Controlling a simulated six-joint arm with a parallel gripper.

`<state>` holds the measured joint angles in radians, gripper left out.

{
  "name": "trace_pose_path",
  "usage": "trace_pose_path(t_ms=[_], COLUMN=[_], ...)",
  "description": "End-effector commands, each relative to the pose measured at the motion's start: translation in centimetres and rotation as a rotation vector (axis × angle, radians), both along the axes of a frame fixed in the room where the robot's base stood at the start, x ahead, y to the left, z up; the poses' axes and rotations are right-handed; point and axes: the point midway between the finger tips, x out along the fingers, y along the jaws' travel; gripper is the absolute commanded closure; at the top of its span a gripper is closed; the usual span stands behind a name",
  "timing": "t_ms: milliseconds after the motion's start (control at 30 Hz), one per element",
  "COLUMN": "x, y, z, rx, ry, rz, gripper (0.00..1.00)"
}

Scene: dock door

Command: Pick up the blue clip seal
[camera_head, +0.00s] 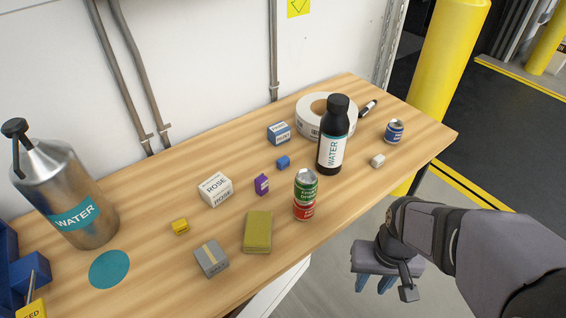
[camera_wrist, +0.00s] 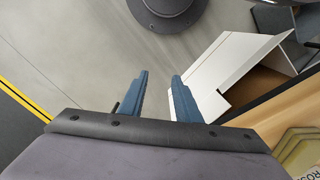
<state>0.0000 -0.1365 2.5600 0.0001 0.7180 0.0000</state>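The blue clip seal (camera_head: 283,162) looks like a small blue block lying on the wooden table, left of the black water bottle and in front of a blue-and-white box. My gripper (camera_head: 373,284) is off the table's front edge at the lower right, over the floor and well away from the seal. In the wrist view my gripper (camera_wrist: 158,90) has its two blue fingers apart with nothing between them. The seal does not show in the wrist view.
On the wooden table (camera_head: 140,225), the black bottle (camera_head: 333,140), a can (camera_head: 305,195), a purple box (camera_head: 261,184) and the blue-and-white box (camera_head: 279,132) stand around the seal. A tape roll (camera_head: 312,112) lies behind the bottle. A yellow post (camera_head: 445,60) stands beyond the table.

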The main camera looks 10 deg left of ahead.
Motion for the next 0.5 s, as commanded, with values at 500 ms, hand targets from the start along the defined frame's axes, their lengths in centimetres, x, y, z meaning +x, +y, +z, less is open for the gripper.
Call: trace_pose_path(t_ms=[500], x=[14.1], y=[5.3], z=[9.4], rx=[-0.027], ry=[-0.213], rz=[-0.298], gripper=[0.7])
